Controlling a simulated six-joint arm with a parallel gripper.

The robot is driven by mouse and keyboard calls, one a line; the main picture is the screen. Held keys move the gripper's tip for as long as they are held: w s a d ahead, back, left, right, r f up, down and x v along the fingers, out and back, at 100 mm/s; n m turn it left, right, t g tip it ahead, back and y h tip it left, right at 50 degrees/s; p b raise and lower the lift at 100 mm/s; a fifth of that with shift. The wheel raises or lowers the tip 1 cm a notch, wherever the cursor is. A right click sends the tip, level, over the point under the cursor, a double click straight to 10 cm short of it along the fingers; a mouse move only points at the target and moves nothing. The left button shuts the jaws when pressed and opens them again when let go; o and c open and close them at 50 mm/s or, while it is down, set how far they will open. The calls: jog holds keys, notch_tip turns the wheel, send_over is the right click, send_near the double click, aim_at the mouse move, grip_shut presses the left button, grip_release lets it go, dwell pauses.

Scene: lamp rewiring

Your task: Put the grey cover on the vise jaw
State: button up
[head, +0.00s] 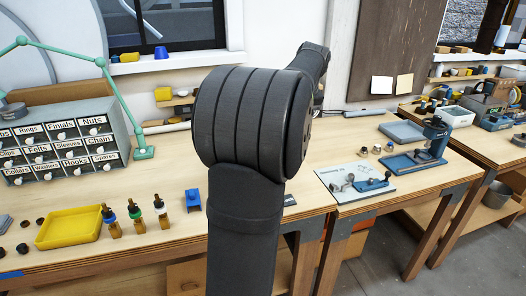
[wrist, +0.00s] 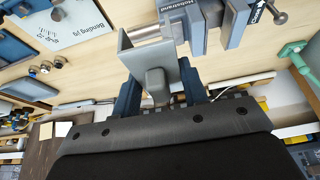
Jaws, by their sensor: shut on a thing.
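My gripper (wrist: 160,92) is shut on the grey cover (wrist: 130,57) in the wrist view, with a blue finger on each side of it. The cover is an angled grey plate with a raised block towards my gripper. The blue-grey vise (wrist: 236,24) is at the top of the wrist view, just beyond the cover. The cover overlaps the left part of the vise in the picture; I cannot tell whether it touches the jaw. In the head view my own arm hides my gripper, the cover and the vise.
In the head view, a labelled drawer cabinet (head: 68,146) and a green lamp arm (head: 121,108) stand at the left. The bending jig sheet (head: 355,181) and a blue press (head: 428,150) are at the right.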

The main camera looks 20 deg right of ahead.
jog(key=w+a+f, duration=0.2)
jog(key=w, duration=0.1)
jog(key=w+a+f, duration=0.2)
jog(key=w, duration=0.1)
jog(key=w+a+f, duration=0.2)
jog(key=a, duration=0.1)
jog(key=shift+w+f, duration=0.4)
jog(key=shift+f, duration=2.05)
jog(key=o, duration=1)
jog(key=shift+f, duration=0.15)
jog(key=shift+r, duration=0.45)
jog(key=v, duration=1.1)
jog(key=shift+r, duration=0.2)
jog(key=shift+s, duration=0.1)
